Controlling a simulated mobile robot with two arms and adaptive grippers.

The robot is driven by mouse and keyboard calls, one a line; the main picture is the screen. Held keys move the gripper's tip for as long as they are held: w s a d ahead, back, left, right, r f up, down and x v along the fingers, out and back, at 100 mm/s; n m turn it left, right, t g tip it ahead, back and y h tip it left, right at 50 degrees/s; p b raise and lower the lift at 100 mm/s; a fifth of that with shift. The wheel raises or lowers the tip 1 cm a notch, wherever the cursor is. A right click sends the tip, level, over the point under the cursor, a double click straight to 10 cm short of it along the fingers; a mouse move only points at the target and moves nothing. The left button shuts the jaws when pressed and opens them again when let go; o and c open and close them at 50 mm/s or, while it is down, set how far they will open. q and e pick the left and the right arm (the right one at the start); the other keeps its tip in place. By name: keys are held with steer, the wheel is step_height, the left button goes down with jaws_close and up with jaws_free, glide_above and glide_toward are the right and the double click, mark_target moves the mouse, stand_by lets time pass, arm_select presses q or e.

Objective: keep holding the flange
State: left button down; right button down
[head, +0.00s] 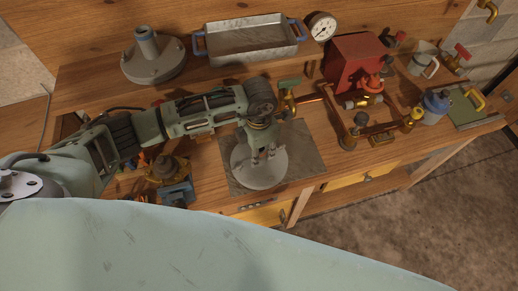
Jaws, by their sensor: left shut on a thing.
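The flange (258,178) is a round pale grey disc, seen from above at the middle of the bench. It is over a dark square plate (304,160); I cannot tell whether it touches the plate. My left gripper (264,158) reaches in from the left and points down over the flange. Its fingers are shut on the flange near its middle, and they hide the part they grip. My right gripper is not in view.
Another grey flanged piece with an upright neck (153,60) stands at the back left. A grey metal tray (252,42) with blue handles is behind my arm. A red box (352,62) and copper pipework stand to the right. A blue clamp-like tool (177,193) lies front left.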

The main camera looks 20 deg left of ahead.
arm_select(q)
steer(key=n, duration=0.3)
steer(key=shift+r, duration=0.1)
steer(key=n+p, duration=0.1)
steer(key=n, duration=0.2)
steer(key=shift+n, duration=0.4)
steer(key=n+p, duration=0.1)
steer(key=n, duration=0.2)
steer(key=shift+s, duration=0.1)
steer(key=n, duration=0.3)
steer(key=shift+n+p, duration=0.4)
steer(key=c, duration=1.3)
jaws_free()
steer(key=shift+s, duration=0.1)
steer(key=shift+r, duration=0.1)
step_height(320, 180, up, 12)
steer(key=shift+f, duration=0.25)
steer(key=shift+r, duration=0.1)
